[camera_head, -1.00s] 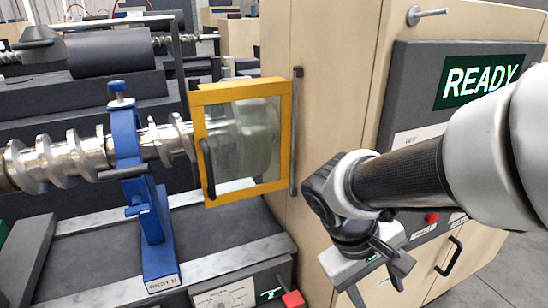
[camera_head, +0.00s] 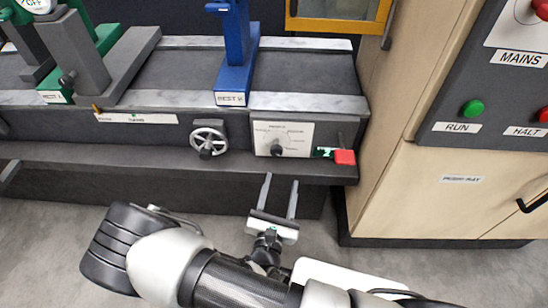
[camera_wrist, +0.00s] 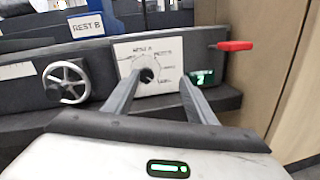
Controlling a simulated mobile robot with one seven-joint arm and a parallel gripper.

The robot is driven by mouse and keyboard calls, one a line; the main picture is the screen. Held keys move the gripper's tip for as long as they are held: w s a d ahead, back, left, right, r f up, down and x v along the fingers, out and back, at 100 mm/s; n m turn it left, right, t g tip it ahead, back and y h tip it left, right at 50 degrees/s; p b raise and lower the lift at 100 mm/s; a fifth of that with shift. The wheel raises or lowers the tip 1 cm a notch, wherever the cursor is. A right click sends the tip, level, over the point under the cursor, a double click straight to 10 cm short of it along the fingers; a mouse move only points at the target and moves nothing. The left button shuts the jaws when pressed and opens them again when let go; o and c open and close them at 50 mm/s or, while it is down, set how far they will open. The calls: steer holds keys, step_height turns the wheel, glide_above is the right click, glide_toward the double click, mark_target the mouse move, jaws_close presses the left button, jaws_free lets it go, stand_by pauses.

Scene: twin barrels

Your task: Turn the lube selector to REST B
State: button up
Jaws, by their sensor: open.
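The lube selector is a small dark round knob (camera_head: 276,150) on a white dial plate (camera_head: 298,131) on the front of the machine bed. In the wrist view the knob (camera_wrist: 146,75) shows between my fingers, with labels around it; one at the upper right seems to read REST B. The exact pointer direction is too small to tell. My gripper (camera_head: 281,182) is open and empty, below and in front of the dial plate, apart from the knob. In the wrist view my gripper (camera_wrist: 155,82) has one finger either side of the knob.
A spoked handwheel (camera_head: 208,140) sits left of the dial. A red-handled lever (camera_head: 344,157) and a small green display (camera_head: 324,153) are close on its right. The blue rest (camera_head: 236,70) labelled REST B stands above. A wooden cabinet (camera_head: 425,195) bounds the right side.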

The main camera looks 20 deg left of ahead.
mark_target(276, 153)
steer(key=w+a+f+b, duration=0.1)
steer(key=w+a, duration=0.1)
steer(key=w, duration=0.3)
steer(key=w+a+f+n+y+b, duration=0.1)
steer(key=w+a, duration=0.1)
steer(key=w, duration=0.3)
steer(key=w+a+f+n+y, duration=0.1)
steer(key=w, duration=0.4)
steer(key=shift+a+g+b, duration=0.4)
steer(key=c, duration=1)
steer(key=shift+c, duration=0.2)
